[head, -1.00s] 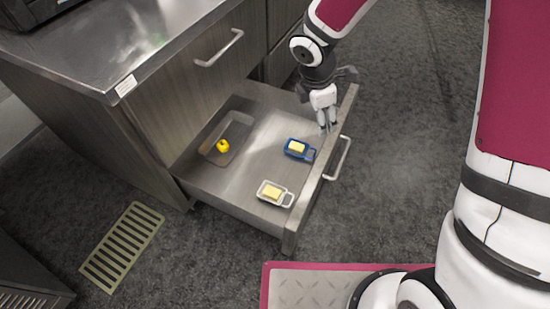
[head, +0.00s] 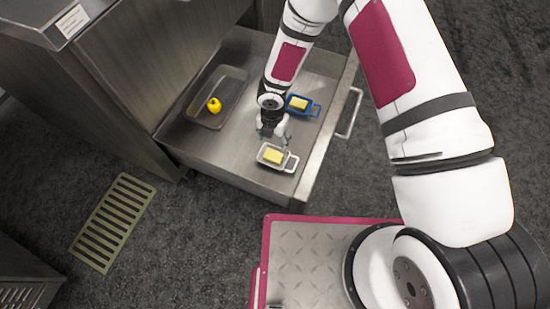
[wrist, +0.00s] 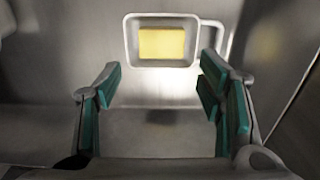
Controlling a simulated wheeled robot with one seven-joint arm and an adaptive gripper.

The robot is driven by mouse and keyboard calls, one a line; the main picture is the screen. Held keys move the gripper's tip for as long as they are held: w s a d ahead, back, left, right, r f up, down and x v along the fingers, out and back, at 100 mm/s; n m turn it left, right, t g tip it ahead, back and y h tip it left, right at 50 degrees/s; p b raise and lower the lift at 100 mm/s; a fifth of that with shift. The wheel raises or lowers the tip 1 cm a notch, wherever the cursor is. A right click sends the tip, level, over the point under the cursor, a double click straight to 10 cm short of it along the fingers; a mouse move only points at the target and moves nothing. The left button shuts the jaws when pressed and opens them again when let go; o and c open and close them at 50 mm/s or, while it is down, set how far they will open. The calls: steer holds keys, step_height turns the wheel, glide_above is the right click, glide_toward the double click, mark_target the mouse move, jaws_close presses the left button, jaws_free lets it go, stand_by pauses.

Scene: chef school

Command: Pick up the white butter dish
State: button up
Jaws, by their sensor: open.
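The white butter dish (head: 265,161) lies in the open drawer near its front corner, with a yellow block of butter (head: 273,157) in it and a loop handle on its right. In the wrist view the white dish (wrist: 133,50) is at the top centre, beyond my fingertips. My gripper (head: 272,140) is inside the drawer, just behind the dish in the head view. In the wrist view my gripper (wrist: 160,95) is open, its green-padded fingers apart with nothing between them. A blue butter dish (head: 313,109) with butter sits further back, beside my wrist.
The metal drawer (head: 215,158) is pulled out, its front panel with a bar handle (head: 350,112) on the right. A grey tray (head: 210,122) holding a yellow object (head: 214,105) lies at the drawer's left.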

mark_target(273, 155)
step_height(273, 155, down, 10)
steer(key=b, duration=0.4)
steer(key=shift+d+r, duration=0.1)
steer(key=shift+r, duration=0.15)
steer(key=c, duration=0.9)
